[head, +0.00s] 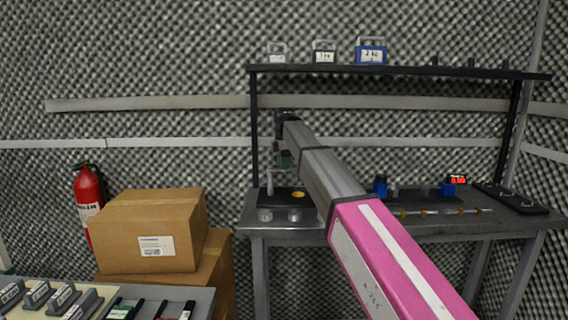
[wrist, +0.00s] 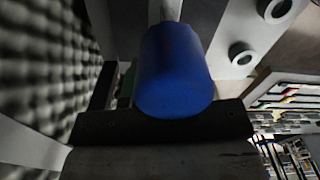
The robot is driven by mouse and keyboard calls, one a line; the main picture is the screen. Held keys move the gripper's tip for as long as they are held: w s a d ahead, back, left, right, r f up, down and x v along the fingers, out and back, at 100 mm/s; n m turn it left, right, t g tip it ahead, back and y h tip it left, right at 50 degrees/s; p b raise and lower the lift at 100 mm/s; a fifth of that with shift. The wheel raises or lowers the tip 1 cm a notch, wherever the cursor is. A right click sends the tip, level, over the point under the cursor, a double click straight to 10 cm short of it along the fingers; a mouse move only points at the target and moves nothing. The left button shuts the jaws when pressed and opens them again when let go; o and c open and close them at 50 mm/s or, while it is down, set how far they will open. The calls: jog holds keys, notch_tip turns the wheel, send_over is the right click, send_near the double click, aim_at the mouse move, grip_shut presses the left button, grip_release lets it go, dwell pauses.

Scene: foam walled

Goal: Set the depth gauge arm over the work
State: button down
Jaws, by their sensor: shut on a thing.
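My gripper (head: 281,132) is at the left end of the workbench, in front of the back wall, above a small stand. In the wrist view a blue rounded grip (wrist: 178,72) on a pale rod fills the middle, at the dark jaw, and my gripper is shut on it. The stand has a thin grey post (head: 270,182) and a dark base (head: 281,198). A yellow round piece (head: 298,195) lies on the base, to the right of the post. A green part (head: 286,160) shows just below my gripper. My arm hides some of the stand's right side.
The grey workbench (head: 262,222) also carries blue-topped items (head: 380,186), a red display (head: 457,180) and a black tray (head: 512,200). A shelf (head: 400,71) with labelled weights runs above. Cardboard boxes (head: 150,230) and a fire extinguisher (head: 88,195) stand left.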

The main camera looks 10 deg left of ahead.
jog(key=shift+s, duration=0.1)
dwell(0.3)
jog(key=c, duration=1)
grip_release()
notch_tip(320, 180, up, 10)
jog(key=shift+f, duration=0.2)
jog(key=shift+r, duration=0.65)
